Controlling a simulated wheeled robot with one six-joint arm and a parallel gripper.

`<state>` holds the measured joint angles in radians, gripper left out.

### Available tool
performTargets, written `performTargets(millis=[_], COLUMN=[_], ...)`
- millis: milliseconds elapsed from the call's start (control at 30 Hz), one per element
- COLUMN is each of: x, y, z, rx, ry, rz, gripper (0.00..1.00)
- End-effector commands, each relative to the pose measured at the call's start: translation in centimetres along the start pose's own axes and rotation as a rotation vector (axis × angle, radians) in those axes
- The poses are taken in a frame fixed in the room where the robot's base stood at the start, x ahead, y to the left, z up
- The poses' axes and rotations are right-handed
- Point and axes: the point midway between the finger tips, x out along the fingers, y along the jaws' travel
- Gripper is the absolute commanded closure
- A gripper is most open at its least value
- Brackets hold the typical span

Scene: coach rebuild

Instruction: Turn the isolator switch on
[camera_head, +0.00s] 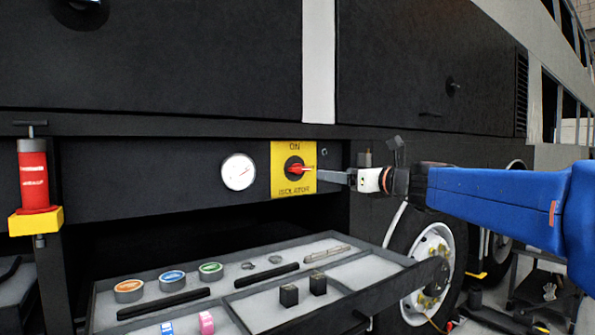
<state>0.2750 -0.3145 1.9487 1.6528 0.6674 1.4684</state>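The isolator switch (295,169) is a red knob on a dark round base. It sits on a yellow plate (280,182) marked "ON" at the top and "ISOLATOR" at the bottom. The red handle lies roughly level and points right, towards my gripper. My gripper (320,174) comes in from the right, its finger tips overlapping the right edge of the plate at the end of the handle. Seen from the side, the fingers overlap each other. I cannot tell whether they touch the handle or how far apart they are.
A white round gauge (238,172) is left of the plate. Below, a pulled-out tray (385,291) holds tape rolls and small parts. A red cylinder (34,181) stands at far left. A wheel (428,268) is below my blue arm. The panel front around the plate is clear.

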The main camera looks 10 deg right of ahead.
Motion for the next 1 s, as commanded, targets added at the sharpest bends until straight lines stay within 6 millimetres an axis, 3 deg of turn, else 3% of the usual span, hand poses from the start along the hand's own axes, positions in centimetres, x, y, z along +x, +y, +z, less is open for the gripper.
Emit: performTargets(millis=[167,800,1000], x=[1.8,13.0,15.7], y=[0.0,0.1,0.1], z=[-0.1,-0.1,-0.1], rx=[0.001,0.0,-0.001], ry=[0.001,0.001,0.002], rz=[0.002,0.002,0.002], gripper=[0.23,0.23,0.23])
